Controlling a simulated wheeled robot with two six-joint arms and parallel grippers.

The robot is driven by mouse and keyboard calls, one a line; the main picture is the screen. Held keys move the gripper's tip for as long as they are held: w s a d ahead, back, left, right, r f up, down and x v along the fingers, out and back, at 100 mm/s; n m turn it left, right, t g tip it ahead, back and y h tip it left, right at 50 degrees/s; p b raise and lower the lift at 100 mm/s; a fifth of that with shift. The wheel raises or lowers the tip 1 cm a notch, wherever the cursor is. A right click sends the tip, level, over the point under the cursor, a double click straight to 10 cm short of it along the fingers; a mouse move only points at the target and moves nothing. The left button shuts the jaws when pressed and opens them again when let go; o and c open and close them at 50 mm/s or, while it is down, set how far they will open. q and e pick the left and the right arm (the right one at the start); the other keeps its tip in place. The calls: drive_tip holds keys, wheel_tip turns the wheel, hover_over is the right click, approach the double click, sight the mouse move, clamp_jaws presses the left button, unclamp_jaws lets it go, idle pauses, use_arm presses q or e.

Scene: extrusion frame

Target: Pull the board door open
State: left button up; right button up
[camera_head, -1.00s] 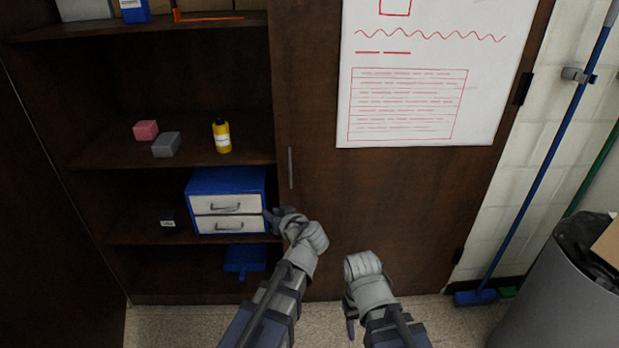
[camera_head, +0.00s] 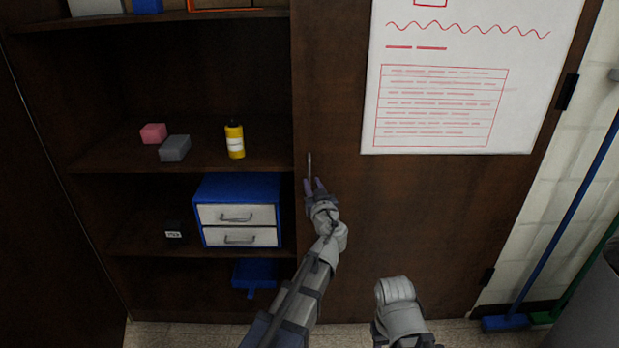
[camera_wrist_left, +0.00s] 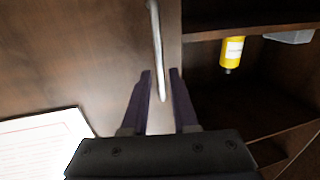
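The board door (camera_head: 400,215) is a dark brown wooden panel with a white sheet of red markings (camera_head: 440,110) on it. Its thin vertical metal handle (camera_head: 309,165) is near the door's left edge. My left gripper (camera_head: 315,186) is at the handle's lower end. In the left wrist view the open fingers of my left gripper (camera_wrist_left: 160,80) stand on either side of the handle (camera_wrist_left: 157,50), with a gap visible. My right arm (camera_head: 400,310) is low in front of the door; its fingers are hidden.
Left of the door are open shelves with a blue drawer box (camera_head: 237,185), a yellow bottle (camera_head: 234,140), and pink and grey blocks (camera_head: 174,148). Right of the door stand a blue broom (camera_head: 560,230) and a grey bin (camera_head: 590,305).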

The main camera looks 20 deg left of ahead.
sight(309, 177)
use_arm(q)
drive_tip(key=x, duration=0.4)
drive_tip(key=shift+w+a, duration=0.2)
drive_tip(key=shift+w, duration=0.15)
drive_tip(key=shift+s, duration=0.1)
clamp_jaws()
idle(1.0)
